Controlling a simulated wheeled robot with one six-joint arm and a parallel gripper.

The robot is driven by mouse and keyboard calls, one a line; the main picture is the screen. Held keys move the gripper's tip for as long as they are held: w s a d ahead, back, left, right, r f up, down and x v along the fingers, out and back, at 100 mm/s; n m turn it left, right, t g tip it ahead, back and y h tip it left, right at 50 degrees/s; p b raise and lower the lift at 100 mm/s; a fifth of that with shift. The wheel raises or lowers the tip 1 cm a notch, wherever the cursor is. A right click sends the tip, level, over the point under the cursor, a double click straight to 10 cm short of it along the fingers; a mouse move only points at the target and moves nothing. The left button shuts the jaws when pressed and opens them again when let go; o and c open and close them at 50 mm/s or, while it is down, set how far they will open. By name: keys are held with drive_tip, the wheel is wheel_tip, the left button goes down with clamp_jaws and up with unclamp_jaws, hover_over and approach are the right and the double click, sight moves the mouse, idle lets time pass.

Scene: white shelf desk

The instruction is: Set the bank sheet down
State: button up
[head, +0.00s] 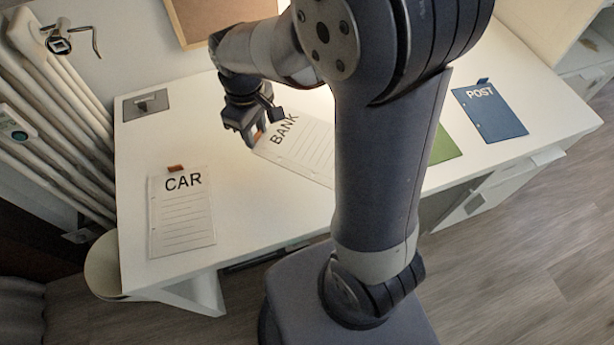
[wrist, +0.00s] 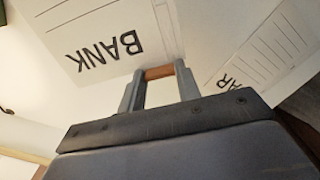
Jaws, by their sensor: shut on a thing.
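The bank sheet (head: 305,151) is a white lined page headed BANK, with an orange tab at its edge. In the head view it is tilted over the middle of the white desk (head: 245,220), partly hidden behind my arm. My gripper (head: 258,137) is shut on the orange tab at the sheet's upper left. In the wrist view my gripper (wrist: 160,85) has the orange tab between its fingers, and the bank sheet (wrist: 100,30) spreads out beyond it. I cannot tell whether the sheet touches the desk.
A CAR sheet (head: 182,222) with an orange tab lies at the desk's left. A blue POST sheet (head: 490,112) and a green sheet (head: 443,147) lie to the right. A grey plate (head: 146,105) is at the back left. Desk between CAR and BANK is clear.

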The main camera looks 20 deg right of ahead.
sight(261, 167)
drive_tip(key=shift+s+a+f+n, duration=0.2)
drive_tip(key=shift+s+n, duration=0.1)
wheel_tip(261, 167, down, 9)
drive_tip(key=shift+f+b, duration=0.2)
drive_tip(key=shift+b, duration=0.45)
drive_tip(key=shift+f, duration=0.2)
drive_tip(key=o, duration=0.9)
drive_tip(key=shift+r, duration=0.1)
wheel_tip(261, 167, up, 12)
drive_tip(key=shift+r+p, duration=0.15)
drive_tip(key=shift+p, duration=0.7)
